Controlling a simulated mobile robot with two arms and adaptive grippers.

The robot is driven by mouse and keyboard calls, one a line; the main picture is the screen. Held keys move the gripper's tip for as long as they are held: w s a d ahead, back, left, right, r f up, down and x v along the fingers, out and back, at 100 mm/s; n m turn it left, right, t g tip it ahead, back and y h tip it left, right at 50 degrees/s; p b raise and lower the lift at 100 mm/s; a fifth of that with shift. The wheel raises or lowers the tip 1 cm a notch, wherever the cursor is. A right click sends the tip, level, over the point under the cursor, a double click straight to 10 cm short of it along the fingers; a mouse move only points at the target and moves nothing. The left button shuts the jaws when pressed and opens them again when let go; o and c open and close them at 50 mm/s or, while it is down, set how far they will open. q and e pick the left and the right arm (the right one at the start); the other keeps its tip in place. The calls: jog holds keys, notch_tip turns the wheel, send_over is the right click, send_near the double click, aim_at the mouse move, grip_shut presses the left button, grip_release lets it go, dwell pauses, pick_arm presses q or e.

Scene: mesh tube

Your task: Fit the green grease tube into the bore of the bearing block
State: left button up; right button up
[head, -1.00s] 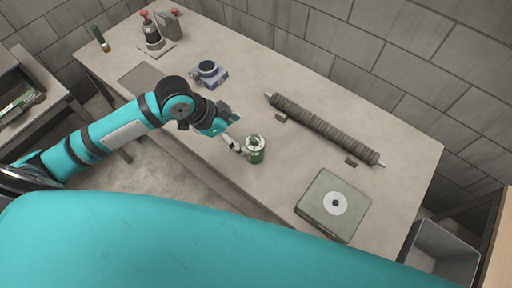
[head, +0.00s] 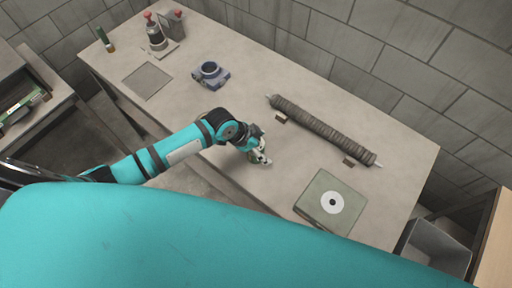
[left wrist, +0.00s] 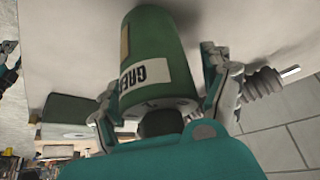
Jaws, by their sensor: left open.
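The green grease tube (left wrist: 155,50) fills the middle of the left wrist view, with a pale label showing part of the word grease. My left gripper (left wrist: 160,95) is open, with one finger on each side of the tube. I cannot tell whether either finger touches it. In the head view my left gripper (head: 261,156) is low over the table and hides most of the tube. The grey-blue bearing block (head: 211,75) stands apart, further back to the left, its round bore facing up. My right gripper is not in view.
A ribbed dark roller (head: 325,130) lies on supports at the back right of the table. A green-grey box (head: 328,217) with a white disc is at the front right. Table between gripper and block is clear.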

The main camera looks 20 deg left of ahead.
pick_arm(q)
jog(key=shift+w+d+f, duration=0.1)
jog(key=shift+f, duration=0.1)
jog(key=c, duration=1.4)
jog(key=shift+r, duration=0.1)
